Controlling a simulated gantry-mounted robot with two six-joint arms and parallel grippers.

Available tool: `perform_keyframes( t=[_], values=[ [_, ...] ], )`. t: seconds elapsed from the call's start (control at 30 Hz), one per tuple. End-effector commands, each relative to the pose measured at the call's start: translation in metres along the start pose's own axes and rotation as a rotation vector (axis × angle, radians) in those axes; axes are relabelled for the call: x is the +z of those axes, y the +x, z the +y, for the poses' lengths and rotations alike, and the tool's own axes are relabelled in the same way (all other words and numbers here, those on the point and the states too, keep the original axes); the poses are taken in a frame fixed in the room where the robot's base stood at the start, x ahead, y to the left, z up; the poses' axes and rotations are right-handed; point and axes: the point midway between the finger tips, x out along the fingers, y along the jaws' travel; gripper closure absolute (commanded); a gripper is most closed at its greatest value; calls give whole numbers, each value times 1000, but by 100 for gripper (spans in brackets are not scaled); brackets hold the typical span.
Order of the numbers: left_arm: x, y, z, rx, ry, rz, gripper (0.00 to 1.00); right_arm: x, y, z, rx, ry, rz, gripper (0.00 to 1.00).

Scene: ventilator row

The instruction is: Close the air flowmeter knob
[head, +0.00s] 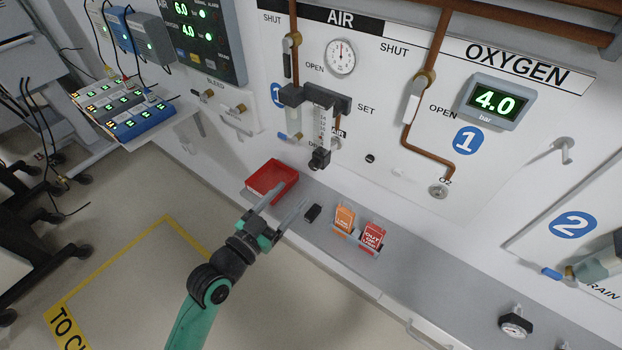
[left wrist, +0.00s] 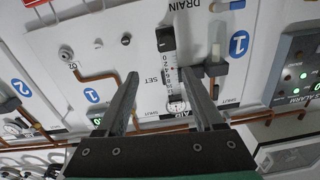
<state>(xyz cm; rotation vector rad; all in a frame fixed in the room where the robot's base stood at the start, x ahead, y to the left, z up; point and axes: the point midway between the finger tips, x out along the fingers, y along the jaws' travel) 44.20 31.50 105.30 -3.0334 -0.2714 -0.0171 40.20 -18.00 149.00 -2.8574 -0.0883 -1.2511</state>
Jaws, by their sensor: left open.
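The air flowmeter (head: 323,125) is mounted on the white wall panel, with a clear scaled tube. Its black knob (head: 320,158) is at the bottom end. In the left wrist view the panel appears upside down, and the knob (left wrist: 165,39) is at the top of the tube (left wrist: 168,62). My left gripper (head: 282,204) is open and empty, below and to the left of the knob in the head view, apart from it. In the left wrist view the gripper's fingertips (left wrist: 158,74) straddle the line of the flowmeter. My right gripper is not in view.
A red tray (head: 271,179) lies on the grey shelf near the left gripper. A small black block (head: 313,213), an orange card holder (head: 344,219) and a red card holder (head: 371,236) are beside it. An AIR gauge (head: 340,57) and an oxygen display (head: 494,101) are above.

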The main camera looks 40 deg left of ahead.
Motion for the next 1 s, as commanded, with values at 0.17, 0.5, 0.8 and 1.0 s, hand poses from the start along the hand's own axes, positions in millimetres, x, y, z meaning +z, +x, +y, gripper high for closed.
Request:
perform_keyframes(
  t=[0.17,0.5,0.8,1.0],
  values=[
    [17,-6,-11,-28,-3,-24,31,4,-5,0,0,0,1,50],
    [15,40,-11,-24,-3,-21,31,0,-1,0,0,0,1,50],
    [17,99,-13,-25,-3,-21,31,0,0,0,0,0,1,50],
    [18,110,-13,-25,-3,-22,31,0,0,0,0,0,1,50]
  ],
)
